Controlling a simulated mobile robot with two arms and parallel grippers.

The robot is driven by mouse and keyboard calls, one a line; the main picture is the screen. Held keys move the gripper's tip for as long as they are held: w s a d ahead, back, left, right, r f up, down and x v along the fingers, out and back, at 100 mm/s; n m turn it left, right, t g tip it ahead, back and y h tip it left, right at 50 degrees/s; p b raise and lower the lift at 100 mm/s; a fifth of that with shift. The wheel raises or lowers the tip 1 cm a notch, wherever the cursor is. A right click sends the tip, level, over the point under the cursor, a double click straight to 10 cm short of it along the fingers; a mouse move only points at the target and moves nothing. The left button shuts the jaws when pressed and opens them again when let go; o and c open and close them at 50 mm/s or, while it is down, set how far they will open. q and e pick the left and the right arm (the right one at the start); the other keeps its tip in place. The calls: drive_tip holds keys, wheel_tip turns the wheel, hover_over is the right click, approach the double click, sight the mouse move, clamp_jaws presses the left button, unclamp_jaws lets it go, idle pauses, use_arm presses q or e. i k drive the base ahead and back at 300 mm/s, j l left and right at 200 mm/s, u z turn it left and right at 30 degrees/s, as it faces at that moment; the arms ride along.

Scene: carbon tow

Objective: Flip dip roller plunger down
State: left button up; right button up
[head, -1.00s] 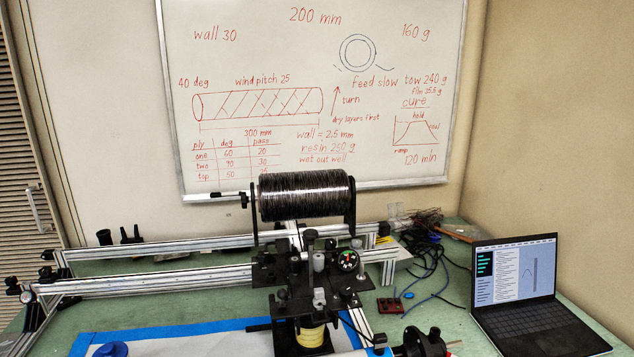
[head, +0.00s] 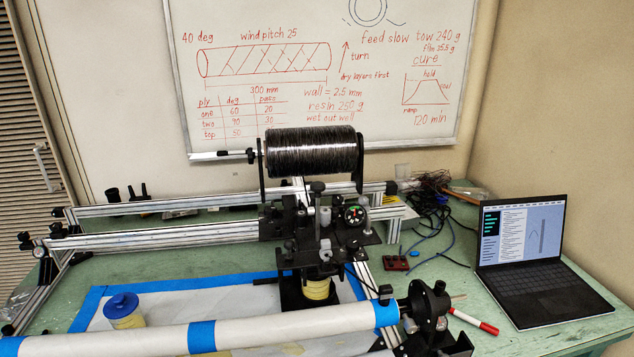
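A black carriage (head: 280,225) stands on the aluminium rails in the middle of the head view. It carries a round dial gauge (head: 354,215), a dark upright post with a wider top (head: 317,188) and a small grey cylinder (head: 325,244). One of these upright parts may be the dip roller plunger, but I cannot tell which, nor whether it is up or down. A spool of black carbon tow (head: 311,153) sits in a bracket above the carriage. A yellowish cylinder (head: 318,289) shows below it. Neither of my grippers is in view.
A white tube with blue tape bands (head: 262,331) crosses the front, ending at a black chuck (head: 430,308). Cables lie behind right.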

sight(317, 188)
drive_tip(key=k+j+z, duration=0.2)
drive_tip(key=j+z, duration=0.2)
drive_tip(key=k+j+z, duration=0.35)
drive_tip(key=i+l, duration=0.1)
